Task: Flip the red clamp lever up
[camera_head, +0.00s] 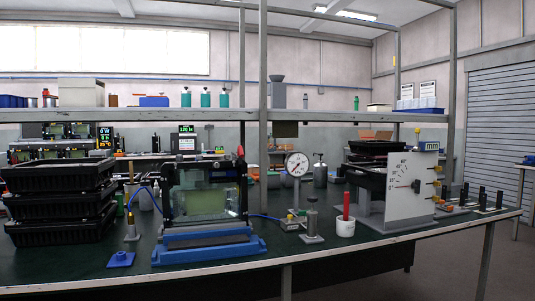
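A small red part (240,152) stands at the upper right corner of the floodlight fixture and looks like the red clamp lever. It is small here, and its exact angle is hard to tell. The fixture holds a clear, greenish housing (199,202) in a dark frame, on a blue base (208,249) on the green bench (290,262). Neither of my grippers is in view.
Stacked black trays (60,207) stand left of the fixture. A dial gauge (297,165) on a stand, a white cup (345,228) with a red stick and a white angle-scale panel (404,188) stand to its right. A grey post (263,100) rises behind. The bench's front strip is mostly clear.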

